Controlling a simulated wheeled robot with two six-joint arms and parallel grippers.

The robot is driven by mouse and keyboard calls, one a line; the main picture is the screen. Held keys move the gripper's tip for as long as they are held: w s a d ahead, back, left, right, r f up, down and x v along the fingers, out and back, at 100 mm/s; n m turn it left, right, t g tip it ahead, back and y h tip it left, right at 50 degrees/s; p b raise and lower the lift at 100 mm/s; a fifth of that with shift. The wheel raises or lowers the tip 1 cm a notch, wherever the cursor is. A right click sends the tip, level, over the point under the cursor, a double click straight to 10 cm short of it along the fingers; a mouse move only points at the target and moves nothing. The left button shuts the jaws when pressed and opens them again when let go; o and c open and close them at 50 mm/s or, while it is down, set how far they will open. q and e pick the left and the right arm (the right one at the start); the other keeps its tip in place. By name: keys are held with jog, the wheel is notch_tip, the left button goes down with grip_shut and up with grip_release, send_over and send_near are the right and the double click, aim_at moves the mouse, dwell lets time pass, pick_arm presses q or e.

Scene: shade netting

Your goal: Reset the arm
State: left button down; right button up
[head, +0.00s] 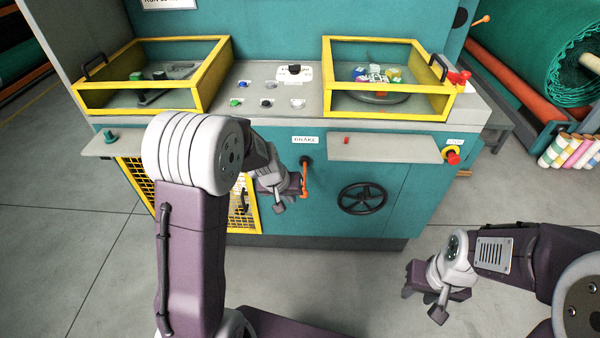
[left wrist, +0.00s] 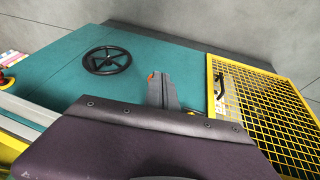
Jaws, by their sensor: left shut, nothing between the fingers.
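My left arm reaches to the front of the teal machine (head: 385,215). My left gripper (head: 290,193) is shut and empty, just left of the orange brake lever (head: 304,180), which hangs down under the "BRAKE" label (head: 305,140). In the left wrist view the shut fingers (left wrist: 163,90) point at the teal panel, and a bit of orange shows by their tip. I cannot tell whether they touch the lever. My right gripper (head: 420,285) hangs above the floor at the lower right, clear of the machine.
Two yellow-framed bins (head: 205,92) (head: 335,100) and several buttons are on the machine top. A grey shelf (head: 385,149), a black handwheel (head: 362,198) and a red stop button (head: 452,157) are right of the lever. A yellow mesh guard (head: 250,215) is left. Floor is clear in front.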

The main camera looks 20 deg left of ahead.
pick_arm(q)
notch_tip(320, 180, up, 12)
jog(key=s+d+m+p, duration=0.1)
jog(key=s+d+p, duration=0.1)
jog(key=p, duration=0.7)
jog(key=s+a+m+g+y+p, duration=0.1)
jog(key=s+g+p, duration=0.1)
jog(key=s, duration=1.5)
jog(key=shift+a+f+g, duration=0.3)
jog(key=shift+f+g, duration=0.05)
jog(key=shift+g, duration=0.25)
